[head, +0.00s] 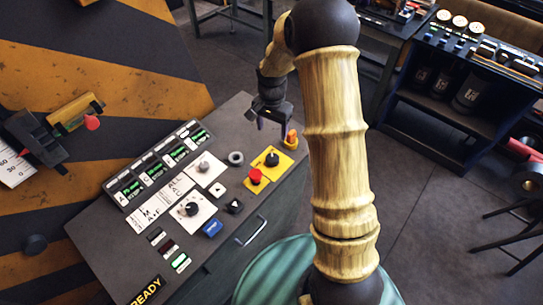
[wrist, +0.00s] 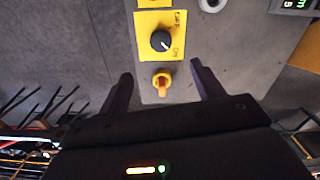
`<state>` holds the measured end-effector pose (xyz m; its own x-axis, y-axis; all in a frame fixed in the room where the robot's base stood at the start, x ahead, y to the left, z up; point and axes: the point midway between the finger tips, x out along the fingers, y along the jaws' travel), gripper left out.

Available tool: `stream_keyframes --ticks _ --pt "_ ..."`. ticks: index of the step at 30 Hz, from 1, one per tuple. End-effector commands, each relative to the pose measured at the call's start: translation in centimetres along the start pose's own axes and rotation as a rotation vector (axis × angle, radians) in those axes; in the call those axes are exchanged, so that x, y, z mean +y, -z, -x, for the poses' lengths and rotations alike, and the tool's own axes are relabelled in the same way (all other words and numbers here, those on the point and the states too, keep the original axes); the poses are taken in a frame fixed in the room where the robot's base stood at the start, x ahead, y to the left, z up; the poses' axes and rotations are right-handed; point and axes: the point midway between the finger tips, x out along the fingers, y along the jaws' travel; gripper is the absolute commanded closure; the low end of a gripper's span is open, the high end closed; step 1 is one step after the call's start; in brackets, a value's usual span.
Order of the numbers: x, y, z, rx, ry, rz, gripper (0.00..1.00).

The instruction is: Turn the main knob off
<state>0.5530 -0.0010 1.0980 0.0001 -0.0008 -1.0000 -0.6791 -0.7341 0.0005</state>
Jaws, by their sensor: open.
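A black knob with a white pointer mark sits on a yellow plate in the head view (head: 272,159) and the wrist view (wrist: 160,41). The plate carries small lettering, with "ON" at the lower right. I cannot read which of the two is labelled main. My gripper (head: 270,116) is open and empty above the panel's far corner. In the wrist view my gripper (wrist: 158,77) has its fingers either side of the orange knob, apparently apart from it.
A red button (head: 255,176) on yellow, a white-plated dial (head: 191,209), a blue button (head: 212,228) and green displays (head: 155,170) share the grey console (head: 112,235). A metal handle (head: 251,230) is on its side. A stool (head: 525,190) stands at the right.

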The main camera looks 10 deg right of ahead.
Motion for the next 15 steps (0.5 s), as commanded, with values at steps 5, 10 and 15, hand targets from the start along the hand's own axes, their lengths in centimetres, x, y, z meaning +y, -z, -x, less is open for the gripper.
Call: stream_keyframes --ticks 5,10,15 --pt "0.1 -0.1 -2.8 -0.004 -0.002 0.0 0.34" --pt "0.1 -0.1 -5.4 -0.003 -0.002 0.0 0.34" --pt "0.1 -0.1 -7.9 -0.003 -0.002 0.0 0.34"
